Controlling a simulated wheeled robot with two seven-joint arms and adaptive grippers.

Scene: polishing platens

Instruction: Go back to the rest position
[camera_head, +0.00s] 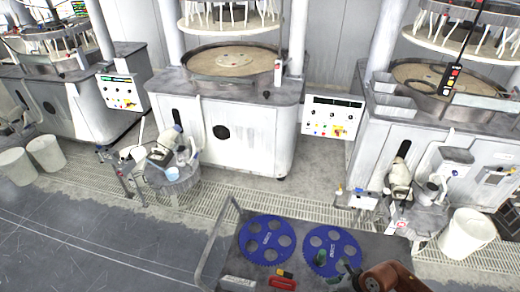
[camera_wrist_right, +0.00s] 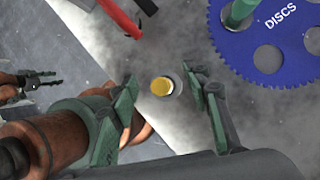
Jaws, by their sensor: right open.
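My right gripper (camera_head: 340,272) is low over the cart at the bottom of the head view, beside the right blue disc. In the right wrist view my right gripper (camera_wrist_right: 168,92) is open, its green fingers apart. A small round gold-topped piece (camera_wrist_right: 162,86) shows between them, touching neither; its height is unclear. A dark two-fingered jaw on a brown arm (camera_wrist_right: 30,84), apparently my left gripper, shows at the wrist view's left edge; its opening is unclear. The head view does not show it.
The cart (camera_head: 222,262) carries two blue discs (camera_head: 266,217) (camera_head: 331,235), a green piece (camera_head: 320,257) on the right disc, and a red tool (camera_head: 283,283). Polishing machines (camera_head: 225,130) stand behind. Floor (camera_head: 90,235) at the left is clear.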

